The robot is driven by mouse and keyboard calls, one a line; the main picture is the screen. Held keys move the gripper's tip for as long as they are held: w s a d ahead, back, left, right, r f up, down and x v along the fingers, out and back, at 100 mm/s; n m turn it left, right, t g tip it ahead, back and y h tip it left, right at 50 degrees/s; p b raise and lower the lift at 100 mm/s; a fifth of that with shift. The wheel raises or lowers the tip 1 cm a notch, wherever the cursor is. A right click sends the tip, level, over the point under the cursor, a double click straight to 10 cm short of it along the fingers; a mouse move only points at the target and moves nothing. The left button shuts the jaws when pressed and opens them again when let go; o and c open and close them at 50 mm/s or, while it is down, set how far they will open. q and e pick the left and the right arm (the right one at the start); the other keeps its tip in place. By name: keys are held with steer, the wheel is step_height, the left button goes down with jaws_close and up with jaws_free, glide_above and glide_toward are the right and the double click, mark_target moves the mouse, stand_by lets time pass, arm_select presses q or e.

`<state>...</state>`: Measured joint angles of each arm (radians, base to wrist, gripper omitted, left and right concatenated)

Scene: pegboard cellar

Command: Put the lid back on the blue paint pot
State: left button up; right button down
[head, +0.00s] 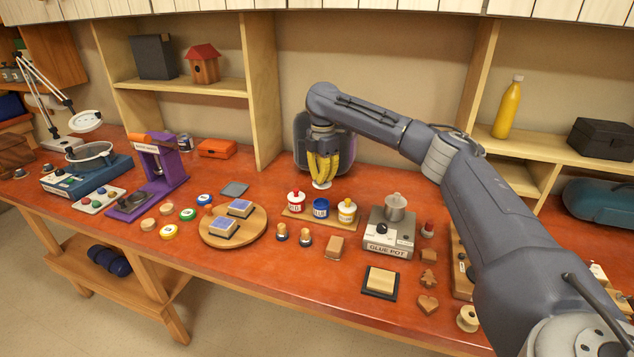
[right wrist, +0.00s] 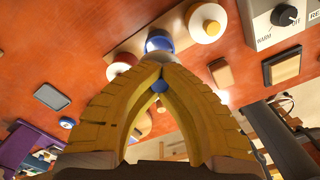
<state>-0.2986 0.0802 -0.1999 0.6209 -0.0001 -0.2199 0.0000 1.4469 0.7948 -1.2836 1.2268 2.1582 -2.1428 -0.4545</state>
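The blue paint pot (head: 321,208) stands without a lid in the middle of a small wooden rack, between the red pot (head: 296,202) and the yellow pot (head: 347,211), which both wear white lids. My right gripper (head: 323,180) has its yellow fingers shut on a white lid (head: 321,185), above and apart from the blue pot. In the right wrist view the fingertips close on the lid's blue knob (right wrist: 159,86), and the blue pot (right wrist: 158,40) shows just past them. The fingers hide part of the lid there. My left gripper is not in view.
The glue pot heater (head: 390,230) stands just right of the rack. A round wooden board (head: 233,243) with two pads lies to its left. Two small stampers (head: 305,237) stand in front. The red bench behind the rack is mostly clear.

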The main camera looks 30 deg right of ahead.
steer(key=shift+a+f, duration=0.1)
steer(key=shift+f, duration=3.05)
steer(key=shift+f, duration=0.2)
steer(key=c, duration=2.1)
jaws_free()
steer(key=shift+c, duration=0.2)
steer(key=o, duration=1.2)
steer(key=shift+r, duration=0.1)
steer(key=shift+r, duration=3.4)
